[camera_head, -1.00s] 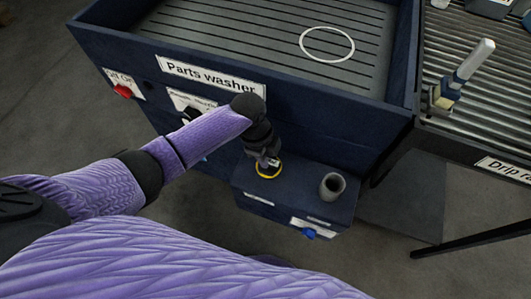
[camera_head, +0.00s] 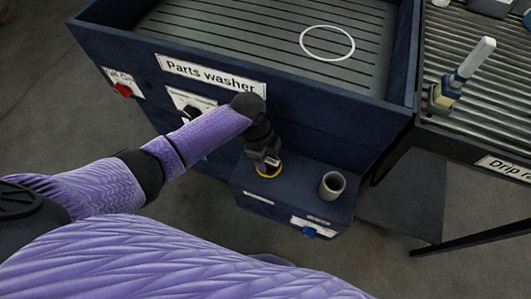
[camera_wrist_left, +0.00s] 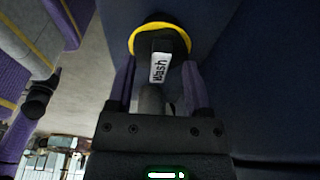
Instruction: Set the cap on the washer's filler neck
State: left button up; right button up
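The cap (camera_wrist_left: 148,28) is black with a yellow rim and an upright tab labelled "Wash". In the head view its yellow edge (camera_head: 267,175) shows on the washer's low front ledge, mostly hidden under my left gripper (camera_head: 268,164). In the left wrist view the left gripper (camera_wrist_left: 160,78) is open, its fingers on either side of the tab with gaps showing. Whether the fingers touch the cap's body I cannot tell. The filler neck (camera_head: 327,193), a grey open-topped tube, stands uncovered on the same ledge, right of the cap. My right gripper is not in view.
The parts washer (camera_head: 330,110) rises behind the ledge (camera_head: 300,194), with a red knob (camera_head: 123,90) and a dark dial on its front. A blue valve handle (camera_head: 309,232) sits below the neck. The drip rack (camera_head: 490,100) stands at the right, holding a brush (camera_head: 463,75).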

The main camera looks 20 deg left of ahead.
pick_arm(q)
jog(key=r+p, duration=0.2)
jog(key=r, duration=0.1)
jog(key=a+r+p, duration=0.1)
jog(key=r, duration=0.1)
jog(key=shift+r, duration=0.25)
jog(key=r+p, duration=0.1)
jog(key=r, duration=0.1)
jog(key=a+r+p, duration=0.1)
jog(key=r, duration=0.1)
jog(key=shift+r, duration=0.1)
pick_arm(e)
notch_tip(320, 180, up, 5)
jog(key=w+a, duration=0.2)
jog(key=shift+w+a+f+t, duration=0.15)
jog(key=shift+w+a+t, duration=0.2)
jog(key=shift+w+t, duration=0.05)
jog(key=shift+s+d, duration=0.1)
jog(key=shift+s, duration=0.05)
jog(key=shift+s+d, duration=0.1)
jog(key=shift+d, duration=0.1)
